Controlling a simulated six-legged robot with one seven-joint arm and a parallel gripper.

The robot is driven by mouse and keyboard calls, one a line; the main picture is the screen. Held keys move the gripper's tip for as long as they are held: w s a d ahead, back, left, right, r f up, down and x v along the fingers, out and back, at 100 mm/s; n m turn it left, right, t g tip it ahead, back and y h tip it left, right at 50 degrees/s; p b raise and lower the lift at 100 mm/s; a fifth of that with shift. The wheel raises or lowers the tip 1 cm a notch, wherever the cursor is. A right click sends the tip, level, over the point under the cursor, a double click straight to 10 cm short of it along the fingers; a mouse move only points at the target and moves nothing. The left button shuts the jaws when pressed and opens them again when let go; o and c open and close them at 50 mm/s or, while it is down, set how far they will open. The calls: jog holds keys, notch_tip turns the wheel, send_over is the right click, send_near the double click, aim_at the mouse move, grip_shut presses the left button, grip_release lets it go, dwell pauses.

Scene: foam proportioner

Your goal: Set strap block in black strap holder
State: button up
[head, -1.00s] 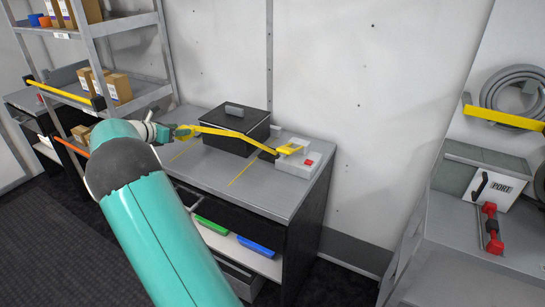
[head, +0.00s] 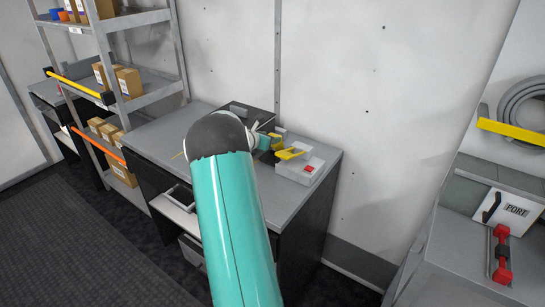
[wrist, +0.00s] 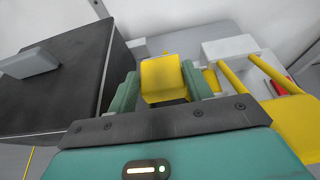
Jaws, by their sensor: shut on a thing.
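The yellow strap block (wrist: 162,78) sits between the two green fingers of my gripper (wrist: 160,90) in the wrist view. My gripper is shut on it. In the head view my gripper (head: 266,143) is over the right part of the bench, just left of the white strap base, with my arm hiding much around it. Yellow strap parts (head: 290,153) rise from the white base (head: 300,170), which has a red button; they also show at the right of the wrist view (wrist: 270,80). I cannot clearly pick out the black strap holder.
A dark box with a grey handle (wrist: 30,63) stands close to the left of my gripper. The grey bench top (head: 160,137) is clear at its left. A wall is behind. A shelf rack with cartons stands left, and another bench with a red-handled tool (head: 500,250) right.

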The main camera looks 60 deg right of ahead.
notch_tip(320, 180, down, 7)
jog(key=shift+a+f, duration=0.1)
jog(key=shift+f, duration=0.05)
jog(key=shift+f, duration=0.1)
jog(key=o, duration=0.8)
jog(key=shift+c, duration=0.2)
jog(key=v, duration=1.2)
